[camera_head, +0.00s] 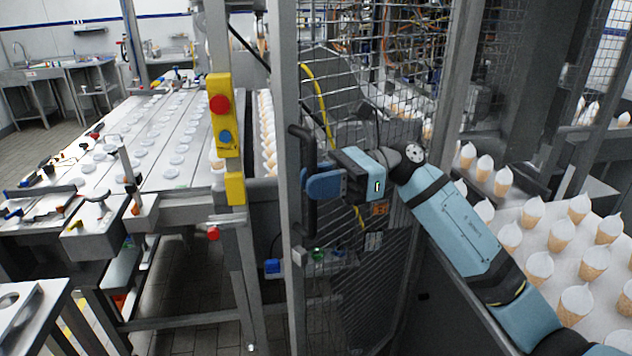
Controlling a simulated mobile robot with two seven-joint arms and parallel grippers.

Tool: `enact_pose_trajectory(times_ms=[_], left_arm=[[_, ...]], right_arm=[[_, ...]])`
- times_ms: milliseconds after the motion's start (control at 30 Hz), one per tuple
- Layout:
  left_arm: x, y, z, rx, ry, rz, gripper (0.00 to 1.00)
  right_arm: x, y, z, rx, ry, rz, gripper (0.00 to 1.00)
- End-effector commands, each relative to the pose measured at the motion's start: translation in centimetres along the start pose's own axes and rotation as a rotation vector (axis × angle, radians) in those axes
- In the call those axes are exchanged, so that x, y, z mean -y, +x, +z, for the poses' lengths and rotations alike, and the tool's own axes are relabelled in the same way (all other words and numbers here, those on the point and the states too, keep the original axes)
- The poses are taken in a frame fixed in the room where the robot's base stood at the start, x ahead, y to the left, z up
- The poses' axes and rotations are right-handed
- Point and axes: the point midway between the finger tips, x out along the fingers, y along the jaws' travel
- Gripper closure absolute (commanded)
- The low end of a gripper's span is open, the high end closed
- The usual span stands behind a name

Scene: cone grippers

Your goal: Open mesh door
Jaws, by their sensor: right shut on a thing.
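The mesh door (345,290) is a grey wire grid in a metal frame, in the middle of the head view. A dark vertical bar handle (308,222) is fixed along its left frame post. My right gripper (312,183) is shut on the handle, with its blue fingers around the bar near mid-height. My right arm comes in from the lower right and crosses in front of the mesh. The gripper body hides part of the mesh. My left gripper is not in view.
A yellow control box (223,115) with a red button is on a post left of the door. A white conveyor (180,140) with pale discs stands further left. Several wrapped cones stand on a white table (545,290) at right, close to my arm.

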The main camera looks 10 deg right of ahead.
Motion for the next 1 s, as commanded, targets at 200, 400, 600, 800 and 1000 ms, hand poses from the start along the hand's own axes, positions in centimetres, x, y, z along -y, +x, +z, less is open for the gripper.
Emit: enact_pose_trajectory(times_ms=[200,400,600,800,1000], left_arm=[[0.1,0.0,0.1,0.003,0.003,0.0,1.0],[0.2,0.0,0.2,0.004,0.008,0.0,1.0],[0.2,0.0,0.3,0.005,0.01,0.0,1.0],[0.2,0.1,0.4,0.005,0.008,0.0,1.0],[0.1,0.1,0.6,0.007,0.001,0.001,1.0]], right_arm=[[0.1,-0.1,0.1,0.0,-0.001,-0.002,0.58],[0.0,-0.1,0.1,0.0,0.0,-0.002,0.58],[0.0,0.0,0.2,0.0,-0.001,-0.001,0.58],[0.0,-0.1,2.4,-0.001,-0.005,-0.002,0.58],[0.0,-0.1,7.4,0.002,-0.01,-0.002,0.58]])
